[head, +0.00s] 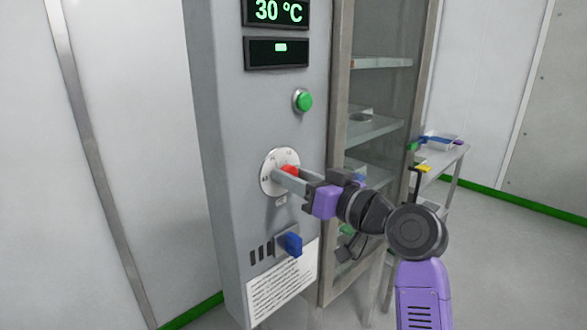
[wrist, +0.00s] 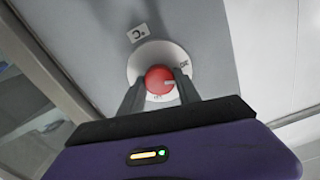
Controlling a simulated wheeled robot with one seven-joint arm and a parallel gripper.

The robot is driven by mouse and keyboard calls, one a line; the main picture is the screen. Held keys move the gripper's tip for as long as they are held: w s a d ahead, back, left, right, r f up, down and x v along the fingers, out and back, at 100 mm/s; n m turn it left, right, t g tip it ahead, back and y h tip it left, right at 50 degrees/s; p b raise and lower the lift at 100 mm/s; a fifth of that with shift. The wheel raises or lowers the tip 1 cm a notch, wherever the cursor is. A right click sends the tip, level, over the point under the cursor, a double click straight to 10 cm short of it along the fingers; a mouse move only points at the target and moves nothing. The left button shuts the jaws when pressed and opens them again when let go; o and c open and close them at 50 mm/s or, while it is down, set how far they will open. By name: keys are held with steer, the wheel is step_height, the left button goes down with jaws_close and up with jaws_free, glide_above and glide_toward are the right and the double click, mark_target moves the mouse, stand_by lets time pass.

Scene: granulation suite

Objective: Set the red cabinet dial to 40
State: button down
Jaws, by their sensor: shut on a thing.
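The red dial (head: 290,169) sits on a round white scale plate (head: 268,185) on the front of the grey cabinet (head: 228,130). My gripper (head: 283,175) reaches in from the right and is shut on the dial. In the wrist view the red dial (wrist: 159,79) lies between the two fingers (wrist: 158,90), with a pale pointer mark on its right side. The scale numbers are too small or partly hidden to read. The upper display (head: 277,11) reads 30 °C in green.
A green button (head: 303,100) is above the dial. A blue switch (head: 290,244) and a printed notice (head: 283,282) are below it. A glass-doored cabinet (head: 372,125) with shelves stands to the right, and a side table (head: 450,160) holds small items. Open floor lies at right.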

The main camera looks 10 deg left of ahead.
steer(key=shift+d+m+p, duration=0.1)
steer(key=shift+m+p, duration=2.55)
steer(key=shift+m, duration=1.05)
steer(key=shift+f, duration=0.1)
steer(key=c, duration=0.9)
jaws_free()
steer(key=shift+o, duration=0.2)
steer(key=v, duration=0.7)
steer(key=shift+s+d+b, duration=0.2)
steer(key=shift+d+b, duration=0.1)
steer(key=shift+b, duration=0.05)
